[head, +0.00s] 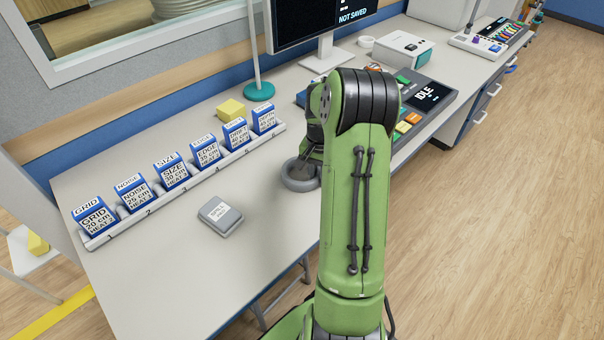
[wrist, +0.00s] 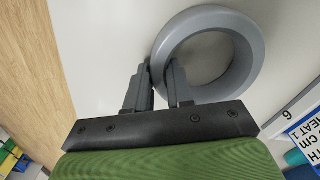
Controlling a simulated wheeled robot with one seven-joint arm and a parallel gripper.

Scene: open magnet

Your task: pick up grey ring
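The grey ring (head: 300,176) is at the table beside my arm in the head view, partly hidden by my gripper and arm. In the wrist view the ring (wrist: 243,42) is a thick round band seen from above. My gripper (wrist: 159,66) has one finger outside the ring's left wall and one inside its opening. Both fingertips look pressed against that wall, so it appears shut on the ring. In the head view my gripper (head: 309,158) is mostly hidden behind my green arm. I cannot tell whether the ring touches the table.
A numbered rack (head: 190,188) of blue-and-white cards stands left of the ring. A grey labelled box (head: 220,216) lies in front of it. A yellow block (head: 230,110) and a teal lamp stand (head: 259,88) are behind.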

